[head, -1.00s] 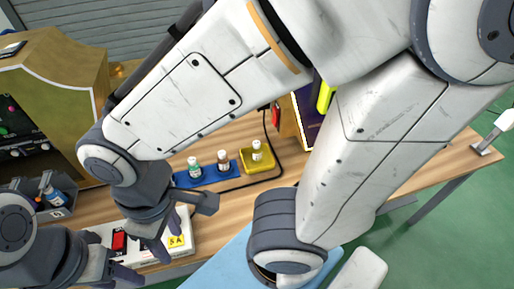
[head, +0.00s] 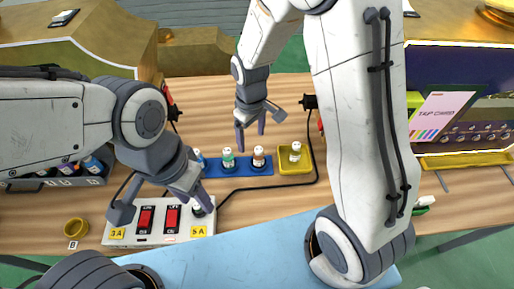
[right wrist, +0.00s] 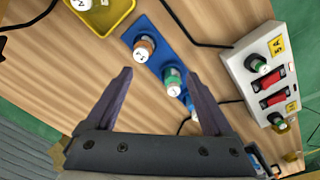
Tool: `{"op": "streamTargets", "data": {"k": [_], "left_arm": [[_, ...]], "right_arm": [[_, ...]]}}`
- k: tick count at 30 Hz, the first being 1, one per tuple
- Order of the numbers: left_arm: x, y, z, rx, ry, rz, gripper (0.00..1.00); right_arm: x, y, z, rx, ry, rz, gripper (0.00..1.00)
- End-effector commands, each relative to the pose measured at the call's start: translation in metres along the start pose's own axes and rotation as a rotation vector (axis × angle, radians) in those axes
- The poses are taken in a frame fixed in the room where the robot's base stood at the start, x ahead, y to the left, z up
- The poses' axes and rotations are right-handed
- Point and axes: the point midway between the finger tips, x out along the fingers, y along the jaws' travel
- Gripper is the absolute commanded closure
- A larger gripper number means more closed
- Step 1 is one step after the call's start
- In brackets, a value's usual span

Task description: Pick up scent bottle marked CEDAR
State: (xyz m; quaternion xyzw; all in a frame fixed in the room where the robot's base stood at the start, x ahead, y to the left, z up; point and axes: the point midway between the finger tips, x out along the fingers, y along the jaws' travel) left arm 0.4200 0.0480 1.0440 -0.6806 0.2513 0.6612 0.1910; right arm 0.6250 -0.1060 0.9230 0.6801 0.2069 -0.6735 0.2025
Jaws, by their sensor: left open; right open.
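In the head view a blue tray (head: 243,171) carries a green-labelled bottle (head: 228,158), a brown bottle (head: 258,157) and a blue bottle (head: 198,158) at its left end. A white-capped bottle (head: 295,152) stands in a yellow tray (head: 309,163). No label reads clearly as CEDAR. My right gripper (head: 250,138) is open and empty, just behind the blue tray. In the right wrist view the brown bottle (right wrist: 144,48) and green bottle (right wrist: 172,80) show beyond and between its open fingers (right wrist: 159,74). My left gripper (head: 160,206) is open over the white switch box.
The white switch box (head: 157,240) with red switches stands at the front left. A black cable runs from it past the trays. A grey rack (head: 60,180) of bottles is at far left, a yellow ring (head: 75,227) in front. A card machine (head: 450,110) stands at right.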

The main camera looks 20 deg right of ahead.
Motion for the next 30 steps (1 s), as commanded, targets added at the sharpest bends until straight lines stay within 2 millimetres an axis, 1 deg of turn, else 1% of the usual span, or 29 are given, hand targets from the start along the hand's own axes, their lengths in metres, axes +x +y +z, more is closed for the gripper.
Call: {"op": "streamTargets", "data": {"k": [1, 3, 6, 12, 15, 20, 23, 27, 30], "left_arm": [[-0.002, 0.000, 0.000, 0.000, 0.000, 0.000, 0.50], [-0.003, 0.000, 0.000, 0.000, 0.000, 0.000, 0.50], [-0.004, 0.000, 0.000, 0.000, 0.000, 0.000, 0.50], [-0.005, 0.000, 0.000, 0.000, 0.000, 0.000, 0.50], [-0.005, 0.000, 0.000, 0.000, 0.000, 0.000, 0.50], [-0.007, 0.001, -0.001, 0.000, 0.000, 0.000, 0.50], [-0.011, 0.001, -0.001, 0.000, 0.000, 0.000, 0.50], [-0.015, 0.001, -0.001, 0.000, 0.000, 0.000, 0.50], [-0.015, 0.001, -0.001, 0.000, 0.000, 0.000, 0.50]], "right_arm": [[0.011, 0.013, -0.001, 0.006, -0.010, -0.001, 0.14], [0.022, 0.024, -0.003, 0.004, -0.011, 0.001, 0.14], [0.035, 0.033, -0.004, 0.004, -0.013, 0.002, 0.14], [0.067, 0.034, -0.003, 0.001, -0.015, 0.001, 0.14], [0.079, 0.034, -0.003, 0.001, -0.013, 0.002, 0.14], [0.088, 0.034, -0.003, 0.002, -0.013, 0.002, 0.14], [0.101, 0.034, -0.002, 0.002, -0.015, 0.001, 0.14], [0.122, 0.034, -0.001, 0.001, -0.015, 0.001, 0.14], [0.132, 0.034, -0.001, 0.002, -0.013, 0.002, 0.14]]}}
